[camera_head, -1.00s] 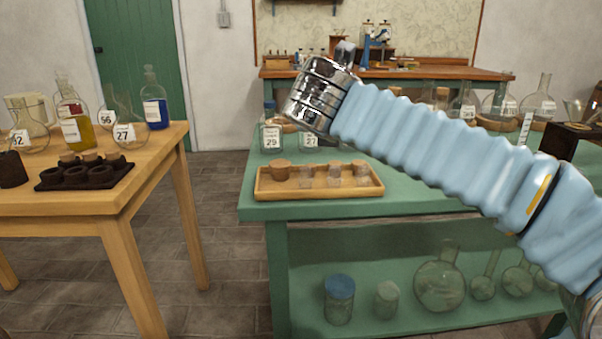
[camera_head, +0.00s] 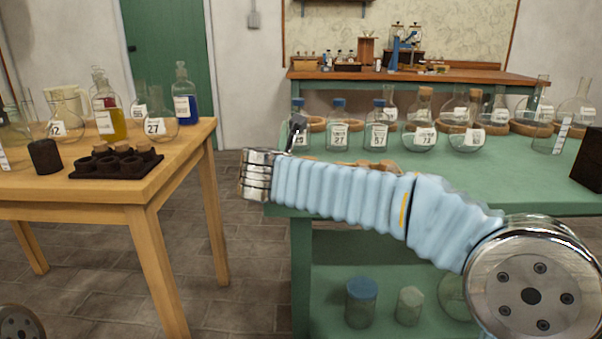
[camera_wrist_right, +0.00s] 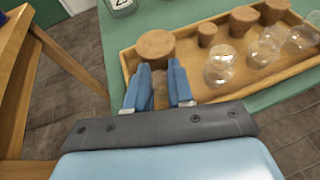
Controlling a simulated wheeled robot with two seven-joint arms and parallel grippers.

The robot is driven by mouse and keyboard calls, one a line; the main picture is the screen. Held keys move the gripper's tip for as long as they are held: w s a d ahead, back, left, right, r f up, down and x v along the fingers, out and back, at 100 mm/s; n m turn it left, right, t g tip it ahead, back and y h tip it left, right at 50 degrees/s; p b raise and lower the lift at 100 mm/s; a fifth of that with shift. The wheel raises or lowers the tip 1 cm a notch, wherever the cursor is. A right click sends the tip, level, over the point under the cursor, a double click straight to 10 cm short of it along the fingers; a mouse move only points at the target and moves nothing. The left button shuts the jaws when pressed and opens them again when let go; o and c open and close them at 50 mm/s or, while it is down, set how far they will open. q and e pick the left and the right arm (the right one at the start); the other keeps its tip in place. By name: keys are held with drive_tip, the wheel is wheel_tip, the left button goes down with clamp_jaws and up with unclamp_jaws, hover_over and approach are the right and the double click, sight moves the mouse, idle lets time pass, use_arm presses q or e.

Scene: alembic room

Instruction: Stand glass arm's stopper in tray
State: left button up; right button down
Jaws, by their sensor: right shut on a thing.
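In the right wrist view, the blue fingers of my right gripper (camera_wrist_right: 163,82) are over the left end of the wooden tray (camera_wrist_right: 285,75). Several smaller corks (camera_wrist_right: 243,20) stand upright farther right in the tray, with clear glass pieces (camera_wrist_right: 222,68) in front. In the head view my right arm hides the gripper and most of the tray. My left gripper is out of view.
The green table (camera_head: 500,180) holds the tray, with several labelled flasks and blue-capped bottles (camera_head: 338,133) behind it. A wooden table (camera_head: 100,195) at left holds a dark rack (camera_head: 115,163) with corks and bottles. Stone floor lies between the tables.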

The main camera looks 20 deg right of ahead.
drive_tip(key=c, duration=1)
unclamp_jaws()
drive_tip(key=shift+r, duration=0.15)
drive_tip(key=v, duration=1.2)
